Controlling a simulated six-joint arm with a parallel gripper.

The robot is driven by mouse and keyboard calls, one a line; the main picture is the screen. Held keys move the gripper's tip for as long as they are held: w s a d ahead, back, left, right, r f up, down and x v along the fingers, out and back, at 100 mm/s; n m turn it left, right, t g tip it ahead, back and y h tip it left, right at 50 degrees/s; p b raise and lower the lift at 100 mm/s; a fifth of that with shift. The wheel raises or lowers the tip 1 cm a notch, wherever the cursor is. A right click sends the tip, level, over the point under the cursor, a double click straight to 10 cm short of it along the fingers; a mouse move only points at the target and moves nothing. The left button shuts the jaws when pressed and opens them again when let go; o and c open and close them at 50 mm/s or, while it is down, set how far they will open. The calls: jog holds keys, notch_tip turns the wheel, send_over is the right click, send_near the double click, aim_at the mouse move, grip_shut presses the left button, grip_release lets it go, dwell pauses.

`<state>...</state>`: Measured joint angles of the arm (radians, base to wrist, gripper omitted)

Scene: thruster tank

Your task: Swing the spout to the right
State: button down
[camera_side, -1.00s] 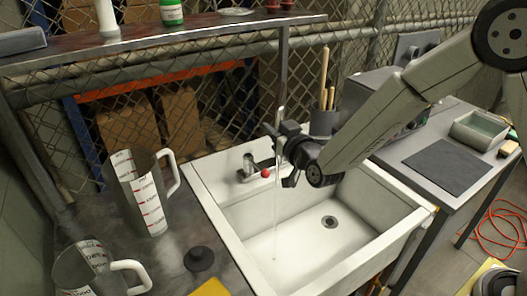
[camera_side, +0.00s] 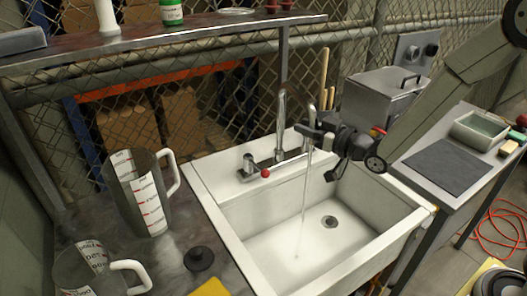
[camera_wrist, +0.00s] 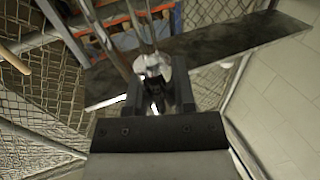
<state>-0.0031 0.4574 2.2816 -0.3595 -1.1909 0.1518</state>
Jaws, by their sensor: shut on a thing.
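The chrome faucet spout (camera_side: 281,112) rises from the tap base at the back of the white sink (camera_side: 262,232). Its outlet end (camera_side: 311,118) hangs to the right of the riser. Water (camera_side: 304,195) falls from it into the basin, left of the drain. My gripper (camera_side: 313,135) is shut on the spout near the outlet, with its dark jaws at either side. In the wrist view, the jaws (camera_wrist: 156,95) close around the bright spout end, and partly hide it.
Two measuring jugs (camera_side: 140,200) and a black stopper (camera_side: 199,258) stand on the counter left of the sink. A grey metal box (camera_side: 380,103) stands behind my arm. A dark mat (camera_side: 447,171) and a tray (camera_side: 480,130) lie on the right counter. A shelf runs above.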

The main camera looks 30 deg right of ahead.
jog(key=w+d+n+g+y, duration=0.2)
jog(key=d+n+g+y, duration=0.5)
jog(key=d, duration=1)
jog(key=shift+w+d+n+y, duration=0.3)
jog(key=shift+w+y, duration=0.1)
jog(key=shift+y, duration=0.7)
jog(key=shift+c, duration=2.2)
grip_release()
jog(key=v, duration=0.7)
jog(key=shift+s+d, duration=0.2)
jog(key=shift+d, duration=0.1)
